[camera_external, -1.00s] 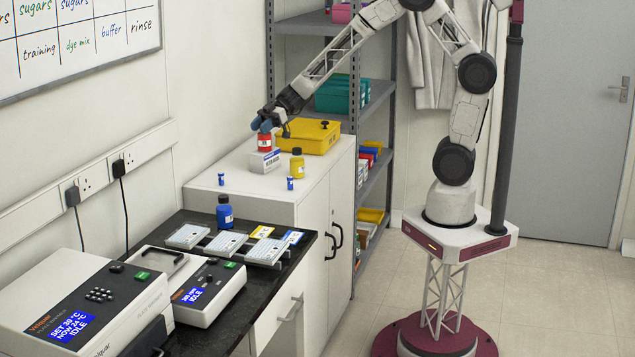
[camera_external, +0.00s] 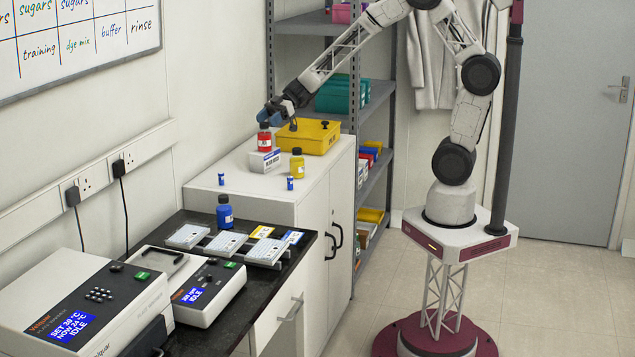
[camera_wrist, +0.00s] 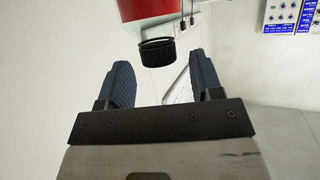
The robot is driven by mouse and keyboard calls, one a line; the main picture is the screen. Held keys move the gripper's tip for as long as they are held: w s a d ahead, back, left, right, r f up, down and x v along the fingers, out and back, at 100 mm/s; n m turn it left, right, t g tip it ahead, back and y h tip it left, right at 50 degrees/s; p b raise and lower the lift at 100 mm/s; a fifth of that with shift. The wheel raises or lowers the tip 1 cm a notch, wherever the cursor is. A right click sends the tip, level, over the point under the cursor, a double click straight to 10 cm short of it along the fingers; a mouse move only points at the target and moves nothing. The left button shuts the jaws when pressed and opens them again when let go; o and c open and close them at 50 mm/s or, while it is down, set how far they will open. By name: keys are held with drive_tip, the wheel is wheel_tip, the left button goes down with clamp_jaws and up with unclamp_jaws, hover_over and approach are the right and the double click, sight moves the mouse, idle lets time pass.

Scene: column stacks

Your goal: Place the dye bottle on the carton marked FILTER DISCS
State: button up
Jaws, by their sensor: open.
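A red bottle (camera_external: 264,139) with a black cap stands upright on a small white carton (camera_external: 264,161) on the cabinet top. The carton's printed label is too small to read. My gripper (camera_external: 271,110) is open and empty, just above the bottle's cap. In the wrist view, the two blue finger pads (camera_wrist: 163,84) are spread apart, and the red bottle with its black cap (camera_wrist: 157,52) is beyond their tips, not held. A yellow bottle (camera_external: 297,166) stands right of the carton, and a blue bottle (camera_external: 225,212) stands on the dark bench.
A yellow case (camera_external: 318,138) lies just behind the carton. Two small blue vials (camera_external: 290,184) stand on the cabinet top (camera_external: 255,187), whose front is mostly clear. Grey plates (camera_external: 226,243) and benchtop machines (camera_external: 190,290) occupy the dark bench. Shelving (camera_external: 378,100) stands behind.

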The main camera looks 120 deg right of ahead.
drive_tip(key=shift+v, duration=1.7)
drive_tip(key=shift+a, duration=0.1)
drive_tip(key=s+a+f+m+g+h, duration=0.2)
drive_tip(key=s+a+m+g, duration=0.55)
drive_tip(key=a, duration=0.25)
drive_tip(key=s+a+r+n+g+h, duration=0.1)
drive_tip(key=s+a+r, duration=0.15)
drive_tip(key=a, duration=0.55)
drive_tip(key=s+a+r+n+g, duration=0.15)
drive_tip(key=a+r, duration=0.25)
drive_tip(key=a, duration=0.5)
drive_tip(key=s+a+r+h, duration=0.2)
drive_tip(key=s+a+r, duration=0.1)
drive_tip(key=s+a, duration=0.8)
drive_tip(key=shift+s+a+r+h, duration=0.2)
drive_tip(key=shift+s+r+h, duration=0.1)
drive_tip(key=shift+s, duration=0.5)
